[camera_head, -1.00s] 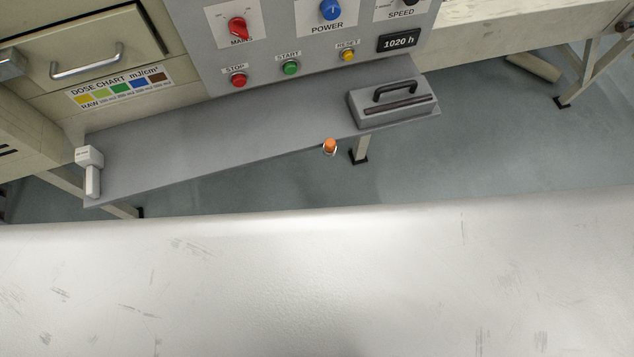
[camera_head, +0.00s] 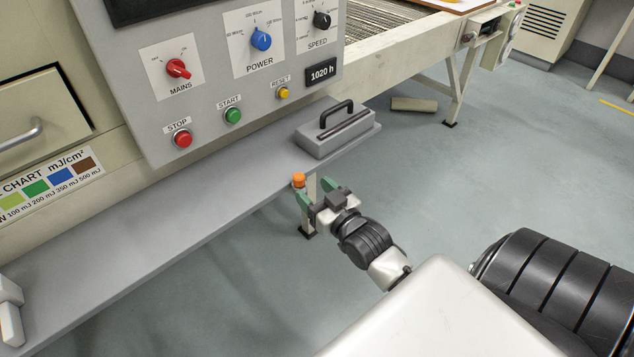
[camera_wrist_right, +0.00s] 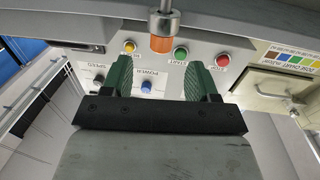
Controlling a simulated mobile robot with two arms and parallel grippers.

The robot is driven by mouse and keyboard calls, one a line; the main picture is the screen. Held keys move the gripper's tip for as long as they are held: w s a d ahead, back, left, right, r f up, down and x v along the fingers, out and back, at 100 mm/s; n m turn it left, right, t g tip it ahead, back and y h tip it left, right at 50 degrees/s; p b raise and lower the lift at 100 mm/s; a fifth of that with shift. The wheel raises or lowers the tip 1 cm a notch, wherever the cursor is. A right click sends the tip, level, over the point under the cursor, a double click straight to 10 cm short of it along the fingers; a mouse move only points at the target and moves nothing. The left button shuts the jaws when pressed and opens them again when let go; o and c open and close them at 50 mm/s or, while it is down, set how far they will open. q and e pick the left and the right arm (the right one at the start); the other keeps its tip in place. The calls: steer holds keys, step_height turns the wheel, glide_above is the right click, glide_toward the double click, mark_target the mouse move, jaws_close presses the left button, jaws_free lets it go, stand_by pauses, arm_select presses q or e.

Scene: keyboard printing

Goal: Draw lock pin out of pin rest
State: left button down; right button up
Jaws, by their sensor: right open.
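What looks like the lock pin shows as an orange knob (camera_head: 299,179) at the front edge of the grey shelf. In the right wrist view the orange knob (camera_wrist_right: 161,43) sits on a metal collar and stem (camera_wrist_right: 165,17). The pin rest is not clearly distinguishable; the collar may be part of it. My right gripper (camera_head: 316,191) is open, its green fingers just beside the knob in the head view. In the wrist view the knob lines up with the gap between the fingers, near their tips. I cannot tell whether it is inside the gap. My left gripper is out of view.
The grey shelf (camera_head: 200,225) runs below a control panel (camera_head: 215,90) with knobs and buttons. A grey block (camera_head: 325,143) with a black handle and dark rod stands on the shelf's right end. A white object (camera_head: 10,310) is at its left end. The floor in front is open.

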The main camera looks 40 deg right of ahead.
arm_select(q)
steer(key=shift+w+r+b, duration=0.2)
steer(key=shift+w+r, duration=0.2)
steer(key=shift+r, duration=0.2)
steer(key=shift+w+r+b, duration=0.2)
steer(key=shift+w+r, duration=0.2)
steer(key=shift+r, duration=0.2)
arm_select(e)
steer(key=w, duration=0.8)
jaws_close()
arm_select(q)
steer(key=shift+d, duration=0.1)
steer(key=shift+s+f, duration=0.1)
